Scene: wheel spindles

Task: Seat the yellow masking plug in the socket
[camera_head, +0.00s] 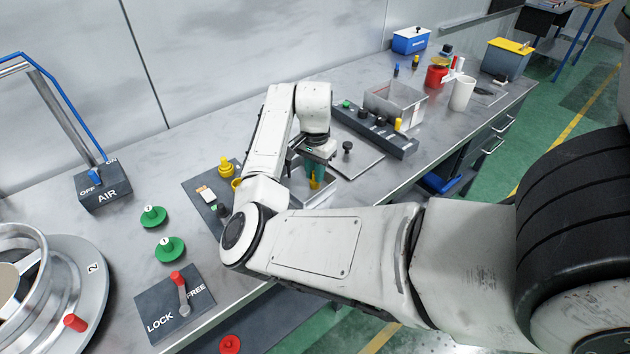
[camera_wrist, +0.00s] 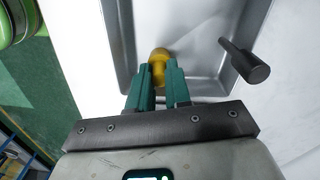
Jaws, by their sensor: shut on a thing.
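My gripper (camera_head: 314,172) is over a shallow metal tray (camera_head: 345,187) in the middle of the bench, its teal fingers pointing down. The fingers are closed on a yellow plug (camera_head: 314,184), whose lower part is partly hidden. In the wrist view the gripper (camera_wrist: 158,88) holds the yellow plug (camera_wrist: 159,56) between its fingertips, with the tray (camera_wrist: 200,85) below. I cannot tell from the views whether the plug touches the tray. Another yellow plug-shaped piece (camera_head: 226,167) stands on a dark plate (camera_head: 200,188) to the left. I cannot clearly make out which opening is the socket.
A black knobbed peg (camera_head: 347,147) stands beside the tray. A dark rack (camera_head: 375,132) with several coloured plugs lies behind to the right, near an open metal box (camera_head: 395,102). Green knobs (camera_head: 170,250) and the LOCK/FREE lever plate (camera_head: 160,310) are at left.

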